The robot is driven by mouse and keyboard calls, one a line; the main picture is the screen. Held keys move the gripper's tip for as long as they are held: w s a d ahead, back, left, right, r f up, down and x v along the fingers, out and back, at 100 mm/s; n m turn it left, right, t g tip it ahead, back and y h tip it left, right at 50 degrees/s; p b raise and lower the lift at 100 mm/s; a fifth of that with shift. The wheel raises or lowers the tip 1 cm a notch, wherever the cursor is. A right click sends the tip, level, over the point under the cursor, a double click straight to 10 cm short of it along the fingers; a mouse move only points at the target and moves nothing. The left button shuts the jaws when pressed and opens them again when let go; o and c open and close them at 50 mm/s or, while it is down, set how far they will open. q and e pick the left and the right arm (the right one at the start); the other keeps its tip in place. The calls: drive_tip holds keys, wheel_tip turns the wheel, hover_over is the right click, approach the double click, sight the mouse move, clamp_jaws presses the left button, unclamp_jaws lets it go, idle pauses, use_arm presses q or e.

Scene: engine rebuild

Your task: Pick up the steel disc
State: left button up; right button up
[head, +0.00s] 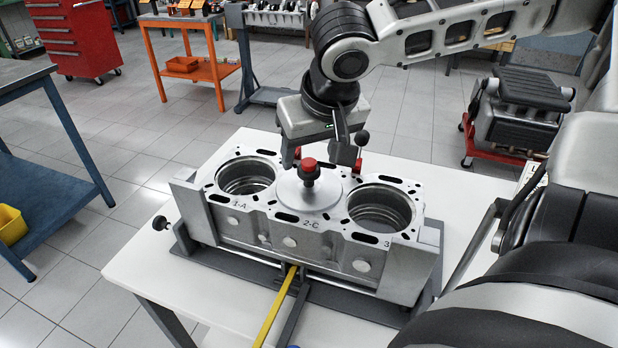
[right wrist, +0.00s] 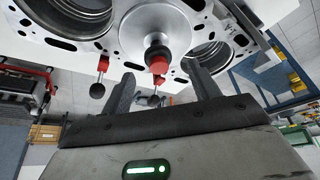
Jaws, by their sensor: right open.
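The steel disc (head: 286,192) is a flat round plate lying over the middle bore of the engine block (head: 285,235). A dark stem with a red knob (head: 309,165) stands up from its centre. My right gripper (head: 318,157) is open above the disc, with its fingertips on either side of the knob in the picture. In the right wrist view the disc (right wrist: 138,22) is beyond the two fingers, and the red knob (right wrist: 159,66) appears between their tips. No contact between fingers and knob can be made out. My left gripper is not in view.
The block sits in a grey fixture (head: 410,285) on a white table (head: 130,265). Open bores flank the disc, left (head: 246,177) and right (head: 381,208). Clamps with red parts and black ball handles (head: 362,138) stand behind the disc. A yellow bar (head: 272,310) extends in front.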

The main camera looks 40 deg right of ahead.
sight(309, 162)
drive_tip(key=x, duration=0.4)
drive_tip(key=shift+d+f, duration=0.1)
drive_tip(key=shift+f, duration=0.15)
drive_tip(key=shift+c, duration=0.3)
clamp_jaws()
drive_tip(key=shift+r, duration=0.15)
